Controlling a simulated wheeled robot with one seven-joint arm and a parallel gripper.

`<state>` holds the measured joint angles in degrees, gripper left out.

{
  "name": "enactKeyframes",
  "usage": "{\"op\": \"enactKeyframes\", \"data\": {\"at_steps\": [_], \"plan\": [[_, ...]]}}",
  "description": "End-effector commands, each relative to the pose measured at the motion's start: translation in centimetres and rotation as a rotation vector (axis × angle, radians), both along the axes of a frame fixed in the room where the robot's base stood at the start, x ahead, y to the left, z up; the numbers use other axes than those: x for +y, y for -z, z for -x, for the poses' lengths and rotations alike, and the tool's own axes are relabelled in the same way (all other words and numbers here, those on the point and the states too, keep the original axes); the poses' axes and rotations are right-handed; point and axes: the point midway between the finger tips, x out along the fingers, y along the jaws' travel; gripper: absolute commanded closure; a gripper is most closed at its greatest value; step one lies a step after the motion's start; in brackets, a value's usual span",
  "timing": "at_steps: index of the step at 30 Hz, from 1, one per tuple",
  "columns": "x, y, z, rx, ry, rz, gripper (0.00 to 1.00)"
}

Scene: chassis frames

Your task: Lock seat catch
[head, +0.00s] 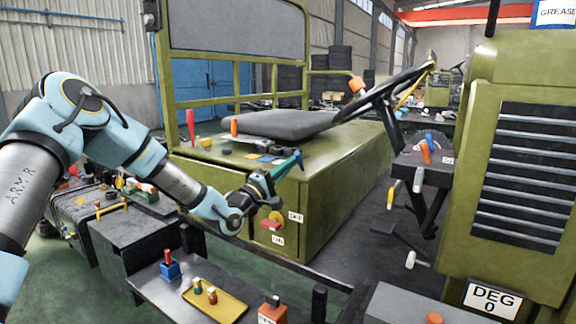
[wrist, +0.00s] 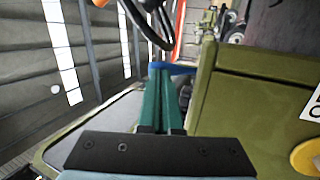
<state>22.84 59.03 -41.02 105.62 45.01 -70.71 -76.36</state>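My gripper (head: 289,165) is in the middle of the head view, in front of the seat box's near side, with its teal fingers pointing up and right. In the wrist view the teal fingers (wrist: 166,98) lie close together and look shut. A blue piece (wrist: 182,69) lies across their tips; I cannot tell whether it is held or part of the fingers. A red and yellow knob (head: 272,221) is on the green seat box (head: 335,190), below my gripper, with small labels beside it. Its yellow part (wrist: 306,157) shows at the wrist view's right edge. No catch is clearly identifiable.
The grey seat cushion (head: 280,124) lies on the box behind my gripper. The steering column (head: 385,105) and grilled green cowl (head: 530,165) stand right. A dark bench (head: 165,292) with a yellow tray (head: 226,306) and a blue block (head: 170,270) is in front.

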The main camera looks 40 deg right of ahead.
Motion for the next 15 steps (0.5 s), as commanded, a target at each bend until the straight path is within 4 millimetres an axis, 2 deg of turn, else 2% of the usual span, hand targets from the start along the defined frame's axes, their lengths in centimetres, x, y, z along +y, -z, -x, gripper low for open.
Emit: {"op": "enactKeyframes", "data": {"at_steps": [11,15], "plan": [[-0.8,-1.8,-0.2,0.042,-0.001,-0.177,1.0],[-1.3,-1.9,-0.4,0.047,0.0,-0.183,1.0]]}}
